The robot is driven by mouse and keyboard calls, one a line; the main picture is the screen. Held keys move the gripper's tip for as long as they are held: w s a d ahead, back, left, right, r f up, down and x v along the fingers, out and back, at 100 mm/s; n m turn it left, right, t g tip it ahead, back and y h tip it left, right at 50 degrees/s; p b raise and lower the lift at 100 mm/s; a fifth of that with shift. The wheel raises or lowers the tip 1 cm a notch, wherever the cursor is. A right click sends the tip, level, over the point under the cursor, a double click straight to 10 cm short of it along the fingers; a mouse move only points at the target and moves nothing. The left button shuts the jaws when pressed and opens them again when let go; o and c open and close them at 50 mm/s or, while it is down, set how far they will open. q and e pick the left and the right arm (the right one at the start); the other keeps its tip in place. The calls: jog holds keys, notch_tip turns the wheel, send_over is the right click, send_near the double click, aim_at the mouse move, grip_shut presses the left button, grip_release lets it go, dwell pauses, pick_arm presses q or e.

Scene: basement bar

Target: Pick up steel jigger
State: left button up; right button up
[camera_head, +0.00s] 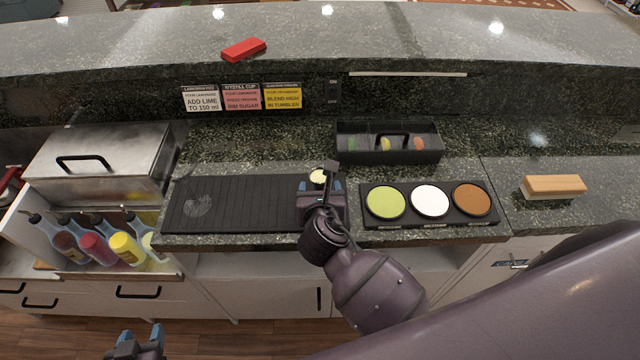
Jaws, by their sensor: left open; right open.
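My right gripper (321,187) is open above the right end of the black bar mat (245,200), its blue fingertips pointing away toward the back of the counter. A small thing with a pale yellow top (318,177) shows at the fingers, mostly hidden by the gripper. I cannot tell whether it is the steel jigger or whether the fingers touch it. No other jigger can be made out. My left gripper (142,338) is open and empty at the bottom left, low in front of the counter.
A three-dish rim tray (373,220) stands right of the mat, with a black garnish caddy (388,156) behind. A steel lidded box (100,160) and a bottle rack (40,235) are at left. A wooden brush (553,186) lies right; a red block (244,49) is on the upper ledge.

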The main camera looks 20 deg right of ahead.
jog(key=shift+w+d+f, duration=0.1)
jog(key=shift+w+f, duration=0.15)
jog(key=shift+w, duration=0.25)
jog(key=c, duration=1)
jog(key=shift+r, duration=0.15)
pick_arm(q)
jog(key=s+r+p, duration=0.1)
jog(key=p, duration=0.2)
jog(key=shift+a+r, duration=0.1)
jog(key=shift+r, duration=0.1)
pick_arm(e)
notch_tip(320, 180, up, 20)
